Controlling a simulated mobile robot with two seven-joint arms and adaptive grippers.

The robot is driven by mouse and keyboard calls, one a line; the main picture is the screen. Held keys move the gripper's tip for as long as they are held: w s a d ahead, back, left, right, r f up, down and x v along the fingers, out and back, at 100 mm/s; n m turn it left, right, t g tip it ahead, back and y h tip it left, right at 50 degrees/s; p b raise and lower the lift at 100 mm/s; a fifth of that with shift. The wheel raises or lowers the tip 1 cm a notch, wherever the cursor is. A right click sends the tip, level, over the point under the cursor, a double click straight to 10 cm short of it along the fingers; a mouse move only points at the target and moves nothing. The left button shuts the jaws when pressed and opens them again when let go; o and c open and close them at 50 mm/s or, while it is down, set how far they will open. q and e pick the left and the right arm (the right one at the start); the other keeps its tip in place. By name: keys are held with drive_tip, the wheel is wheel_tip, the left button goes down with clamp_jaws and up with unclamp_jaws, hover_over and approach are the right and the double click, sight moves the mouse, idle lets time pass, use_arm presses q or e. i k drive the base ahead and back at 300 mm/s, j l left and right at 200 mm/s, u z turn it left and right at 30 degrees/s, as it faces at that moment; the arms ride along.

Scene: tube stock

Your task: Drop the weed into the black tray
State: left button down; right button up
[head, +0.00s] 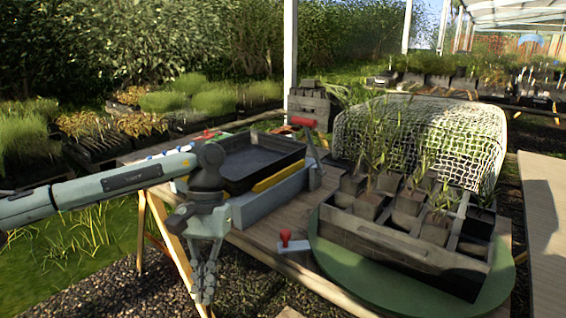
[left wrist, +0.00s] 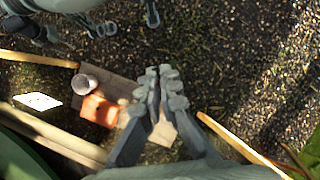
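The black tray (head: 235,185) is an open, shallow, empty-looking box on the wooden table, resting on a grey-blue box. A grey crate (head: 400,243) holds several dark square pots with green grassy plants (head: 440,200). I cannot tell which plant is the weed. My left gripper (head: 203,296) hangs down in front of the table's near edge, below and left of the tray and well left of the crate. In the left wrist view the fingers of the left gripper (left wrist: 161,72) point over the gravel with their tips together, and nothing shows between them. My right gripper is out of view.
The crate stands on a round green turntable (head: 328,262). A red-knobbed tool (head: 290,243) lies beside it, and a white mesh cover (head: 420,130) rises behind. The left wrist view shows an orange item (left wrist: 100,110) and a round grey one (left wrist: 87,84) below.

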sight(239, 164)
drive_tip(key=j+z, duration=0.45)
drive_tip(key=z, duration=0.25)
drive_tip(key=j+z, duration=0.3)
drive_tip(key=k+j+z, duration=0.2)
drive_tip(key=j, duration=0.25)
drive_tip(key=j+z, duration=0.25)
drive_tip(key=j, duration=0.2)
drive_tip(key=k+j, duration=0.1)
drive_tip(key=j, duration=0.2)
drive_tip(key=k+j, duration=0.15)
drive_tip(key=j, duration=0.15)
drive_tip(key=k+j+z, duration=0.1)
drive_tip(key=j, duration=0.25)
